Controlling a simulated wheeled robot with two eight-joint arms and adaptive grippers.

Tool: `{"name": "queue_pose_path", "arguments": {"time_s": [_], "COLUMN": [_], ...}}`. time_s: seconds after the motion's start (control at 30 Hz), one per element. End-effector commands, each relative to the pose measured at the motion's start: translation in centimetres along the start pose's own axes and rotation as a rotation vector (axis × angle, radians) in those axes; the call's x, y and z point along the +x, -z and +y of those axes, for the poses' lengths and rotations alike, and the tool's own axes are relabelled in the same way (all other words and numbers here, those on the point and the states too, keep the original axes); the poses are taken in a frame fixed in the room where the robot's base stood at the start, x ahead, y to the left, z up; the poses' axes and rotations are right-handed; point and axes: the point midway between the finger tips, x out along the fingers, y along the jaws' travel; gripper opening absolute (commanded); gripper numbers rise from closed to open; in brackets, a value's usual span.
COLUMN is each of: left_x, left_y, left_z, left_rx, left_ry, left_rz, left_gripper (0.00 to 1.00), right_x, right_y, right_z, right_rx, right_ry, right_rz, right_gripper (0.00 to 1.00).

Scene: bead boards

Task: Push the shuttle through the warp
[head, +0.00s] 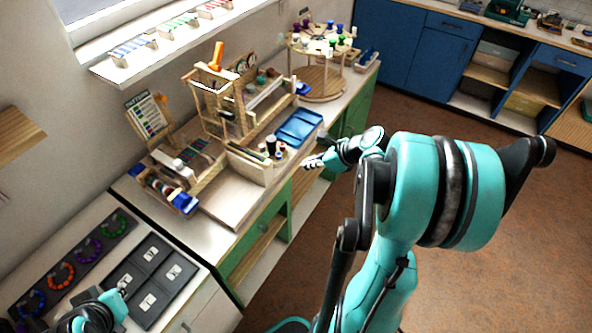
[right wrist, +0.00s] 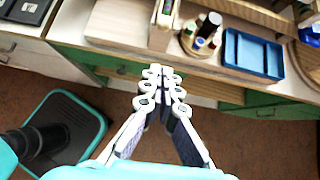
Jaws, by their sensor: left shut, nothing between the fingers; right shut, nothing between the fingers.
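A wooden loom (head: 262,172) stands on the counter against the wall, with an upright frame (head: 228,95) and an orange piece (head: 217,57) on top. Warp threads are too small to make out. A blue-ended piece (head: 185,203) lies at the loom's near left end; I cannot tell whether it is the shuttle. My right gripper (head: 312,162) is shut and empty, in front of the counter edge, right of the loom; it also shows in the right wrist view (right wrist: 160,72). My left gripper (head: 122,287) is shut and empty above the near counter, at lower left.
A blue tray (head: 299,127) and a round holder with small bottles (head: 277,152) sit beside the loom. A round wooden stand with spools (head: 322,82) is behind. A dark tray (head: 150,280) and bead board (head: 75,262) lie near my left gripper.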

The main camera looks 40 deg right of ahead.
Motion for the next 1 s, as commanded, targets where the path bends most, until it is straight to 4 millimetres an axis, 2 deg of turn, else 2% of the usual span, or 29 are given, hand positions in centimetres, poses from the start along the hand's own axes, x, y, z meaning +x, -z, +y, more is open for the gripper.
{"name": "queue_pose_path", "arguments": {"time_s": [0.47, 0.5, 0.7, 1.0], "left_x": [2.5, 2.6, 2.8, 2.8], "left_y": [-1.8, -1.8, -2.0, -2.0], "left_z": [0.0, 0.0, 0.0, 0.0], "left_rx": [0.000, 0.000, 0.000, 0.000], "left_ry": [0.000, 0.000, 0.000, 0.000], "left_rz": [0.000, 0.000, 0.000, 0.000], "left_gripper": [0.00, 0.00, 0.00, 0.00], "right_x": [9.6, 10.1, 11.8, 12.2], "right_y": [0.2, -0.2, -2.2, -2.8], "right_z": [0.2, 0.2, 0.2, 0.1], "right_rx": [-0.008, -0.009, -0.008, -0.007], "right_ry": [-0.003, -0.003, -0.002, 0.000], "right_rz": [0.002, 0.002, 0.002, 0.002], "right_gripper": [0.00, 0.00, 0.00, 0.00]}}
